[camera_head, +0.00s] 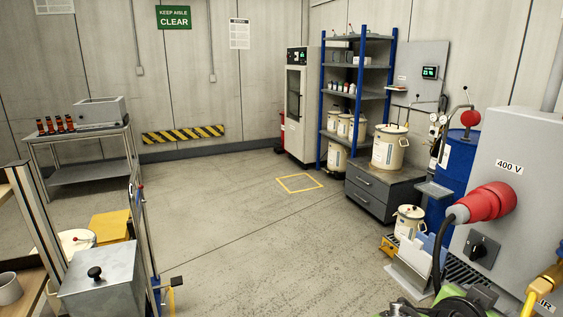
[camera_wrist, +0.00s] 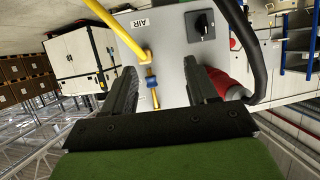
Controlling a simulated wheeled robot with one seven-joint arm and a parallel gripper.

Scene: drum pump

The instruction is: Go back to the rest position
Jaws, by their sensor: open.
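My gripper (camera_wrist: 163,82) shows in the wrist view with its two dark fingers spread apart and nothing held between them. The grey 400 V cabinet (camera_head: 520,153) lies beyond the fingers; its face (camera_wrist: 172,70) fills the middle of the wrist view. A large red plug (camera_head: 485,204) with a black cable sits on the cabinet in the head view. In the wrist view the red plug (camera_wrist: 231,88) is just right of the right finger and partly hidden by it; I cannot tell whether they touch.
A black rotary switch (camera_head: 482,248) and a yellow hose (camera_head: 543,283) are on the cabinet. A blue drum (camera_head: 457,165) stands behind it. A grey drawer unit (camera_head: 376,192) and blue shelf rack (camera_head: 358,70) are further back. The middle floor is clear, with a yellow marked square (camera_head: 299,183).

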